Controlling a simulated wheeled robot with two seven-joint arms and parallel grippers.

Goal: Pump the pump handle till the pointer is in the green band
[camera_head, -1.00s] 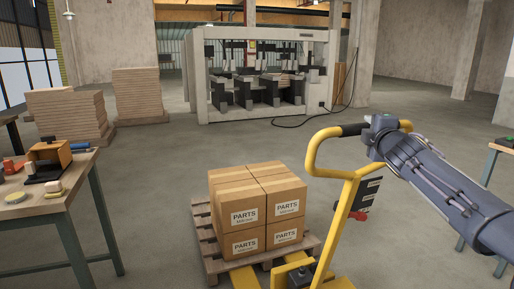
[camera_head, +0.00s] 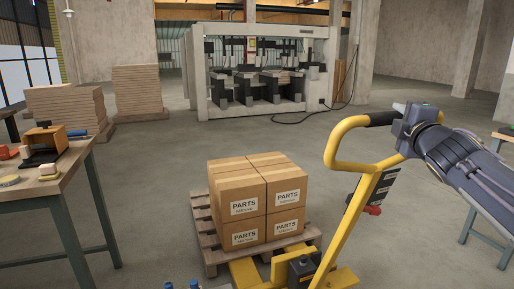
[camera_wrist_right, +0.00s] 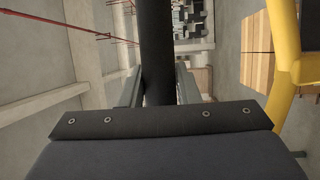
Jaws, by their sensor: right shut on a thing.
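The yellow pump handle (camera_head: 358,205) of the pallet truck rises at the right of the head view, tilted to the right, with a loop at its top. Its black grip (camera_head: 382,119) is at the top of the loop. My right gripper (camera_head: 399,112) is shut on this grip, with its arm coming in from the right. In the right wrist view the black grip (camera_wrist_right: 156,60) runs between the two grey fingers, and yellow tubing (camera_wrist_right: 284,55) shows beside it. I cannot make out the pointer or the green band. My left gripper is not in view.
Cartons marked PARTS (camera_head: 252,200) stand on a wooden pallet (camera_head: 204,237) in front of the handle. A workbench (camera_head: 60,190) with tools is at the left; another table (camera_head: 500,139) is at the right edge. A large grey machine (camera_head: 262,75) stands behind open floor.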

